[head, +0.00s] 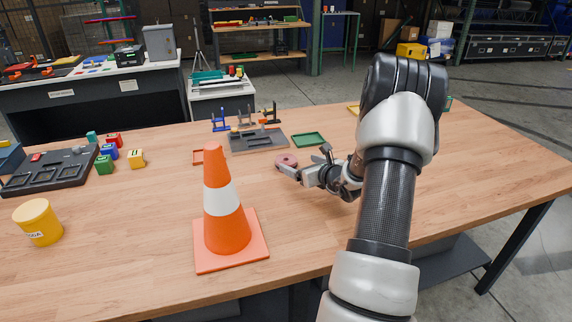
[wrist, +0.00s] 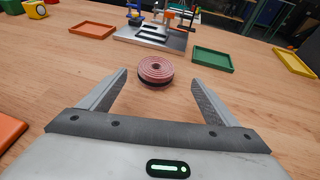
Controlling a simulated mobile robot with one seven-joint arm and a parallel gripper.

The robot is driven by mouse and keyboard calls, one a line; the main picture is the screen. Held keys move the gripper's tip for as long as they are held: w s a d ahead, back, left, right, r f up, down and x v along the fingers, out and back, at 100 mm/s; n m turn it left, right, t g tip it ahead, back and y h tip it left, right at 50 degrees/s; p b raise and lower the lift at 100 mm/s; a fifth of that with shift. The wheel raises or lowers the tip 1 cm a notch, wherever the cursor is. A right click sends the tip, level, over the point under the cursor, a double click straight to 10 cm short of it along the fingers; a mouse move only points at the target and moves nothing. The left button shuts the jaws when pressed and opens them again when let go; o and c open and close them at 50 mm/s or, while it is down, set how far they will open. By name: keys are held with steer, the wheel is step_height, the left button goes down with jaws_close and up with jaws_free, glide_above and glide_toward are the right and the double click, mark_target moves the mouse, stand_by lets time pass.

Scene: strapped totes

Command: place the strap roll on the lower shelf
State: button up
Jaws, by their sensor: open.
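The strap roll (head: 287,160) is a small pinkish-red coil lying flat on the wooden table (head: 400,215). In the wrist view the strap roll (wrist: 155,70) sits just beyond the fingertips, centred between them, with a dark lower band. My gripper (head: 301,169) is open and empty, low over the table, its fingers pointing at the roll. It also shows in the wrist view (wrist: 158,77) with its two fingers wide apart. A dark lower shelf (head: 440,258) shows partly under the table at the right; my arm and the tabletop hide much of it.
An orange cone (head: 227,225) stands left of my gripper. Behind the roll are a grey fixture board (head: 258,141), a green tray (head: 309,139) and an orange tray (wrist: 92,31). A yellow tub (head: 40,222) and several coloured blocks are at left.

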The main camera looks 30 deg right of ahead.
mark_target(286, 159)
steer(key=x, duration=0.2)
steer(key=shift+w+f, duration=0.15)
steer(key=shift+w, duration=0.15)
steer(key=x, duration=0.5)
steer(key=shift+w+a, duration=0.1)
steer(key=shift+a, duration=0.25)
steer(key=c, duration=1.3)
